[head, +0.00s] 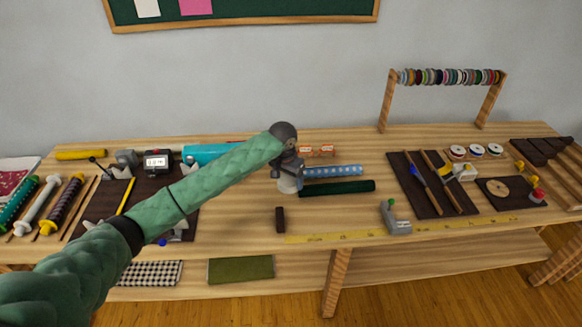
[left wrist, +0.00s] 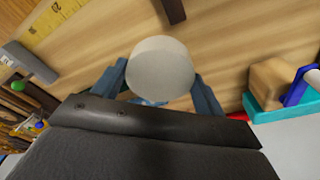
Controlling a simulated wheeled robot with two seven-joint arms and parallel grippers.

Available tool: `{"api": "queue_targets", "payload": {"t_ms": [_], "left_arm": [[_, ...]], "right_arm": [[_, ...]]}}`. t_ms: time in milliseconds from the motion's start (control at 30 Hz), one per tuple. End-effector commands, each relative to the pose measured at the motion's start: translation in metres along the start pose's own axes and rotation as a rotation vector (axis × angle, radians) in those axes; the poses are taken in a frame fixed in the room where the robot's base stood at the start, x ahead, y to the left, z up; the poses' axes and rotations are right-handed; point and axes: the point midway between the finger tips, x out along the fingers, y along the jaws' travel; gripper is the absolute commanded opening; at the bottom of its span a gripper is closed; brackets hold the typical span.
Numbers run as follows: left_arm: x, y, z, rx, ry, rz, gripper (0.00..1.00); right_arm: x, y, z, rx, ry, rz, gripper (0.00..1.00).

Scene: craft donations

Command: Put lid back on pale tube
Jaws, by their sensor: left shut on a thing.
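My left gripper (head: 289,177) points down over the middle of the table and is shut on a pale, round-topped cylindrical piece (head: 290,186). In the left wrist view the pale piece (left wrist: 161,68) sits between the two blue-grey fingers. I cannot tell whether it is the lid alone or the top of a pale tube, because the gripper hides part of it. A blue dotted tube (head: 335,171) and a dark green tube (head: 338,188) lie just right of the gripper. My right gripper is not in view.
A dark brown block (head: 280,219) lies in front of the gripper. A yellow ruler (head: 420,228) runs along the front edge, with a grey tape dispenser (head: 395,217) on it. A dark tool mat (head: 409,180) lies right. A turquoise item (head: 203,154) lies behind my arm.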

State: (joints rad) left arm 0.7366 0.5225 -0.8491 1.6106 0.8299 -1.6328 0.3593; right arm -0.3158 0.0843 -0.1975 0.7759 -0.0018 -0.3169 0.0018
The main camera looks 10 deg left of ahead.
Motion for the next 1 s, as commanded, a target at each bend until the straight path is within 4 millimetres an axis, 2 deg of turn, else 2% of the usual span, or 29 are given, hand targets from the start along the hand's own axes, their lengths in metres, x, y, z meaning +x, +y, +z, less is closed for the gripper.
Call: {"api": "queue_targets", "payload": {"t_ms": [167, 300, 600, 867, 1000], "left_arm": [[0.020, 0.008, 0.037, -0.047, -0.005, -0.004, 0.51], [0.037, 0.017, 0.076, -0.102, -0.007, -0.009, 0.51], [0.060, 0.032, 0.157, -0.227, -0.001, -0.031, 0.51], [0.071, 0.039, 0.204, -0.303, 0.005, -0.048, 0.51], [0.079, 0.043, 0.226, -0.338, 0.009, -0.055, 0.51]], "right_arm": [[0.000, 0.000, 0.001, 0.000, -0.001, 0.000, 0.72], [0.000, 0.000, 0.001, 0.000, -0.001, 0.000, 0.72], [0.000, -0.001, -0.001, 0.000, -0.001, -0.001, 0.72], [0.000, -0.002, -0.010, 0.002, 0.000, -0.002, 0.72], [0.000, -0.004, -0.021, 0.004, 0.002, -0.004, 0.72]]}}
